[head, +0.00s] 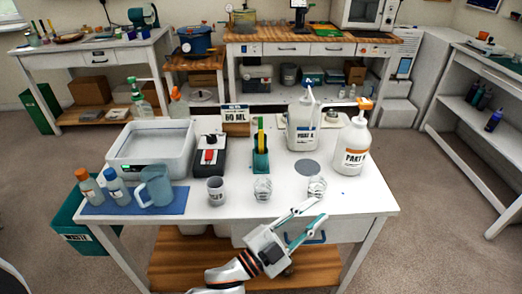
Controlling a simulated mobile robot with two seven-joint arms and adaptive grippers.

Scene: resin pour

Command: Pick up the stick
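A teal holder (261,164) stands upright near the middle of the white table. A yellow stick (260,132) stands in it, beside a darker green piece; the lower ends are hidden inside the holder. My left gripper (317,210) reaches in at the table's front edge, to the right of and nearer than the holder. Its two fingers are apart and nothing shows between them. Its fingertips are close to a clear cup (317,185); I cannot tell whether they touch it. My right gripper is not in view.
Large white jugs, part A (303,128) and part B (351,150), stand right. The table's right front is clear.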

